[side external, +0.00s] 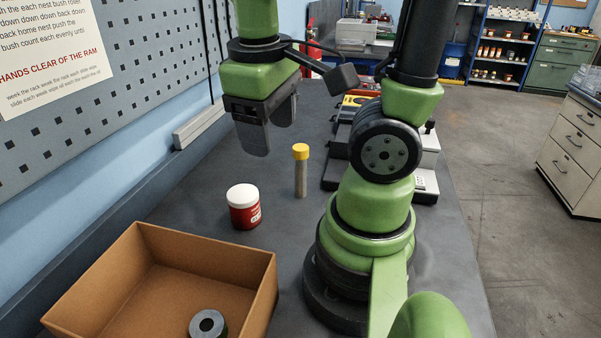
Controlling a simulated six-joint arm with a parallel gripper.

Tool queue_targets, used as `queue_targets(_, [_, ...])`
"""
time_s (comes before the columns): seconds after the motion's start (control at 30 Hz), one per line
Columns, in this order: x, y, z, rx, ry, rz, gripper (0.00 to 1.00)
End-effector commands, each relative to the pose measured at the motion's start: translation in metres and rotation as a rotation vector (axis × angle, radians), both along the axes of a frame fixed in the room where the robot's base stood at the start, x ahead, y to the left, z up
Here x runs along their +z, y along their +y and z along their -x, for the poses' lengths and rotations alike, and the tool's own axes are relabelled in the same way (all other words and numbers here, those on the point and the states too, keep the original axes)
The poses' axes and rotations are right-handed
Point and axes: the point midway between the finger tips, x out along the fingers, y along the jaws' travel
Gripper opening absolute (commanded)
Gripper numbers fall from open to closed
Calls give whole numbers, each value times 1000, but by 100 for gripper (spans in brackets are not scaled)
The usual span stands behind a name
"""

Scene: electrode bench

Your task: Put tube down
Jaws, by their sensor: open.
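The tube (300,175), a slim grey cylinder with a yellow cap, stands upright on the dark grey bench (230,290). My gripper (268,138) hangs above the bench, up and to the left of the tube in the side view. Its two dark fingers are apart with nothing seen between them. The gripper and the tube do not appear to touch. The fingers partly overlap each other from this angle.
A red jar with a white lid (243,207) stands left of the tube. An open cardboard box (205,258) in front holds a dark ring-shaped roll (208,324). Grey equipment (425,165) sits behind my arm on the right. Bare bench surrounds the tube.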

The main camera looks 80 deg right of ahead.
Motion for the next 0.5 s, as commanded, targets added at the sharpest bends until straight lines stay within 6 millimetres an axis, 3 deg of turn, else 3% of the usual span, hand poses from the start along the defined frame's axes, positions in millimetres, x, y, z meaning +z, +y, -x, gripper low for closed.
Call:
queue_targets(0.1, [-22,-22,4,84,260,134,63])
queue_targets(0.5, [-73,-94,1,499,1013,560,63])
